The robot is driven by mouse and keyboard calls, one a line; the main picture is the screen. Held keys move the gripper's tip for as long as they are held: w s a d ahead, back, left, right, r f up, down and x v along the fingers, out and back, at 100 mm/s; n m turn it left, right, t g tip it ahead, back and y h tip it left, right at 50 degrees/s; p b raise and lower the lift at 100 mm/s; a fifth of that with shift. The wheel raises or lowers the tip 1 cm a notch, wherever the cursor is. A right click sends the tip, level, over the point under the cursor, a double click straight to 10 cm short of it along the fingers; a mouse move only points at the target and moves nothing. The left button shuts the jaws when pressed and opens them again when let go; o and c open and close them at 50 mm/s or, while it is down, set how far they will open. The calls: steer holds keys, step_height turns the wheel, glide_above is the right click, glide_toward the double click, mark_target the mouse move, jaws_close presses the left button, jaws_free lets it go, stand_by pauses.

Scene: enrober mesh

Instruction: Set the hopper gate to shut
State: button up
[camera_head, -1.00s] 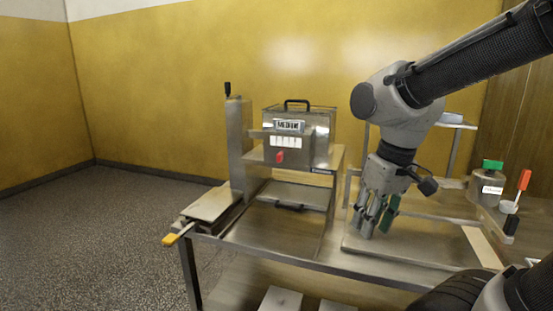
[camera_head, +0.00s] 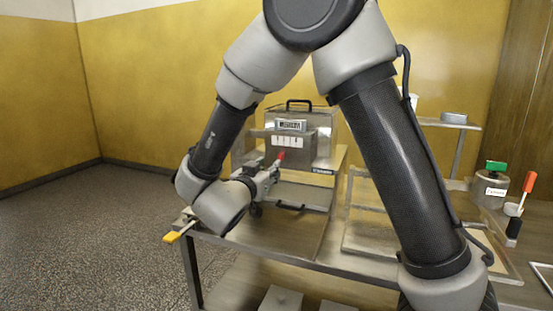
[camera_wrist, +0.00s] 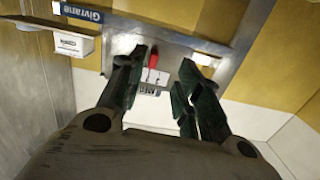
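The hopper machine (camera_head: 322,150) is a steel box with a black top handle, standing on the bench. Its front panel carries a white scale label (camera_head: 287,141) and a small red lever (camera_head: 281,156), which I take as the gate handle. My gripper (camera_head: 272,170) is at the machine's front, close to the lever and partly hidden by my wrist. In the wrist view the red lever (camera_wrist: 153,61) shows between the two dark green fingers of my gripper (camera_wrist: 163,58). The fingers stand apart, with gaps beside the lever. Whether either finger touches it I cannot tell.
A yellow-tipped handle (camera_head: 171,237) sticks out at the bench's left end. A pot with a green knob (camera_head: 496,166) and an orange-handled tool (camera_head: 528,182) stand at the right. A small shelf (camera_head: 450,124) is behind my arm. The floor at left is clear.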

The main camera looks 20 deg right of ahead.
mark_target(279, 158)
steer(key=shift+h, duration=0.3)
steer(key=shift+d+r+x, duration=0.1)
steer(key=shift+r+x, duration=0.05)
steer(key=shift+x, duration=1.15)
steer(key=shift+d+r+x, duration=0.1)
steer(key=shift+r+x, duration=0.1)
steer(key=shift+x, duration=1.15)
steer(key=shift+d+r+x, duration=0.1)
steer(key=shift+r+x, duration=0.05)
steer(key=shift+x, duration=1.15)
steer(key=shift+s, duration=0.2)
jaws_close()
